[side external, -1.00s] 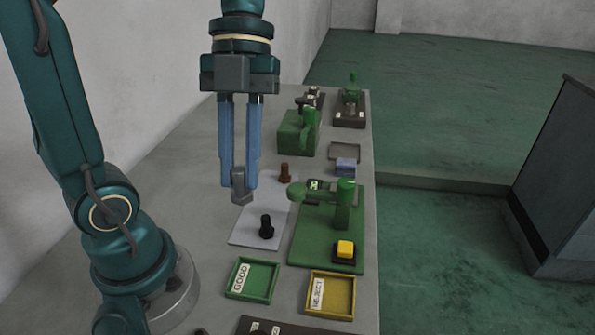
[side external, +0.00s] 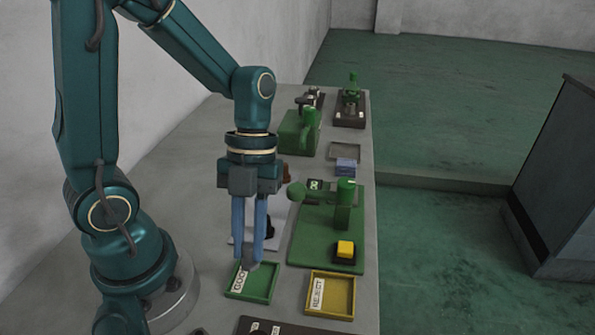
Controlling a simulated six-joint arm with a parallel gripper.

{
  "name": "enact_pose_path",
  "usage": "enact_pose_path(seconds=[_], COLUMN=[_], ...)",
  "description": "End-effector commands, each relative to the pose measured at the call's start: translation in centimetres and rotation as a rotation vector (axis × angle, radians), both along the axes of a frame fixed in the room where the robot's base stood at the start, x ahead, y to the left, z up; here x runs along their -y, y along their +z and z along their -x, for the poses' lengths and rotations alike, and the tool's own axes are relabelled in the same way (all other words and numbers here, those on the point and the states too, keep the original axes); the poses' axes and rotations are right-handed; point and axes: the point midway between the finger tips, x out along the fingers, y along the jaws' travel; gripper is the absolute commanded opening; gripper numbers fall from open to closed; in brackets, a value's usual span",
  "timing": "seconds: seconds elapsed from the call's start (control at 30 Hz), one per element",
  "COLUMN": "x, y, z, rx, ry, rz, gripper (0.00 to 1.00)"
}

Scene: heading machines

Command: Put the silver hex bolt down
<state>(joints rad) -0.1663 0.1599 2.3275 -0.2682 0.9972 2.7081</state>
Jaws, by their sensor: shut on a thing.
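My gripper (side external: 250,262) points down over the back edge of the green tray labelled GOOD (side external: 264,297). Its blue fingers are shut on the silver hex bolt (side external: 251,267), which shows as a grey piece between the fingertips. I cannot tell whether the bolt touches the tray or hangs just above it. The fingers and bolt cover part of the tray's label.
A yellow tray labelled REJECT (side external: 347,311) stands to the right. Behind it is a green machine (side external: 318,240) with a yellow button (side external: 345,249). A pale mat (side external: 283,218) with a black bolt (side external: 269,229) lies behind my gripper, partly hidden.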

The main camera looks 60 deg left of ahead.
Motion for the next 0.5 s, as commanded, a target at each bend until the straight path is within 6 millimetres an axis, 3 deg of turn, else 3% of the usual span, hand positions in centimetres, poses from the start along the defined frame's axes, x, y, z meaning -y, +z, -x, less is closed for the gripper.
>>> enact_pose_path(seconds=[0.3,0.5], x=[0.0,0.0], y=[-3.3,-3.9], z=[0.1,0.0], rx=[-0.005,0.001], ry=[0.001,0.001], rz=[0.001,-0.002], gripper=[0.0,0.0])
